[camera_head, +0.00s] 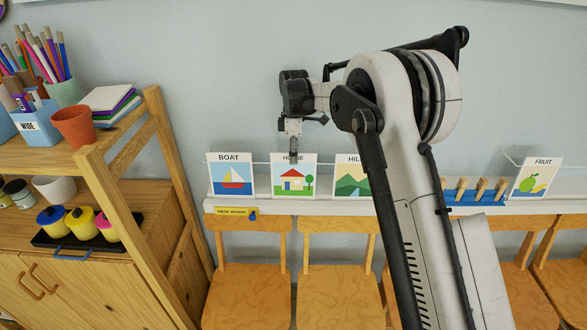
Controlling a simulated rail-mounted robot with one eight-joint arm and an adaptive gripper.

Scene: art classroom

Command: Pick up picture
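Several picture cards stand on a white wall ledge in the head view. The boat picture (231,182) is at the left. The house picture (294,182) is beside it, and the hill picture (351,183) is to its right, partly hidden by my arm. The fruit picture (535,181) stands apart at the far right. My gripper (293,157) points down at the top edge of the house picture and covers part of its label. The fingers are small and seen edge-on, so I cannot tell whether they touch or hold the card.
Wooden chairs (247,298) stand under the ledge (262,206). A yellow label (231,211) is on the ledge front. Clothespins (480,190) sit on a blue strip at right. A wooden shelf (155,125) with pots and books fills the left. A thin line runs in front of the cards.

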